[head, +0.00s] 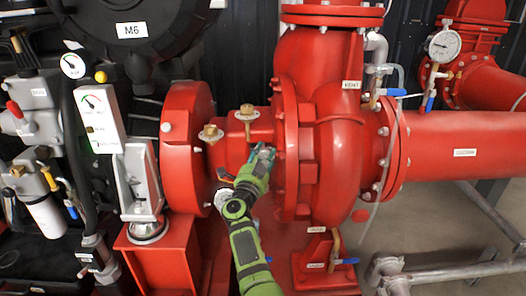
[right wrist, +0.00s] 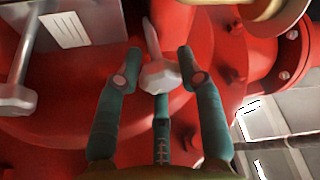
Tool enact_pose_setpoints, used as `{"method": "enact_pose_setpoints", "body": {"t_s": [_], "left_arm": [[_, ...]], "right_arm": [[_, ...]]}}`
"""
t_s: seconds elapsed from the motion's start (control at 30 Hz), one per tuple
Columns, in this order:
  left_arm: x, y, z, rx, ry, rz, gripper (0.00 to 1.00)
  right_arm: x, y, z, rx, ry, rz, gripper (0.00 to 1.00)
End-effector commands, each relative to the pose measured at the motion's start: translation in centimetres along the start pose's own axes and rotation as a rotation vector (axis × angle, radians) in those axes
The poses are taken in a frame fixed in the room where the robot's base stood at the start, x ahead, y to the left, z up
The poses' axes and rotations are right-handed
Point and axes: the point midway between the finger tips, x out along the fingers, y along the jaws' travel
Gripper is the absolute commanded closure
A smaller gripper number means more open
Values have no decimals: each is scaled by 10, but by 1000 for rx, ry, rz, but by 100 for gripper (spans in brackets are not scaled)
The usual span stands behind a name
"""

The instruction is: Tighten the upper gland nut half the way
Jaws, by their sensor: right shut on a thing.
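In the right wrist view a pale grey hex gland nut (right wrist: 159,76) sits on a pointed stud (right wrist: 151,38). My right gripper (right wrist: 158,80) is shut on this nut, with teal fingers on both sides and one behind it. A second grey hex head (right wrist: 16,99) on a rod shows at the left of the wrist view. My left gripper's fingers cannot be made out.
Red pump casing (head: 340,140) stands close on the right of my right gripper. Two brass cups (head: 247,113) (head: 211,133) rise from the bearing housing (head: 228,150) just above and left. A blue-handled valve (head: 392,92) and gauge (head: 444,45) are farther right.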

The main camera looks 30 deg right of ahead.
Motion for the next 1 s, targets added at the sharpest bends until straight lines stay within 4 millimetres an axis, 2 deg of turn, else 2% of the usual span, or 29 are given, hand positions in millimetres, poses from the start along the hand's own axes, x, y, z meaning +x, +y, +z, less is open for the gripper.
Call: {"method": "enact_pose_setpoints", "body": {"t_s": [0.03,0.33,0.9,0.93,0.97,1.0], "left_arm": [[-1,-1,-2,2,7,-1,60],[6,-3,-4,7,42,-4,60],[8,-3,-6,9,53,-5,60],[8,-3,-6,9,53,-5,60],[8,-3,-6,9,53,-5,60],[8,-3,-6,9,53,-5,60]], "right_arm": [[3,-8,-6,30,12,4,95],[4,-6,-7,142,15,50,95],[5,-4,-8,167,18,61,95],[5,-4,-8,167,18,61,54],[5,-4,-8,167,18,61,42],[4,-4,-7,167,17,61,40]]}}
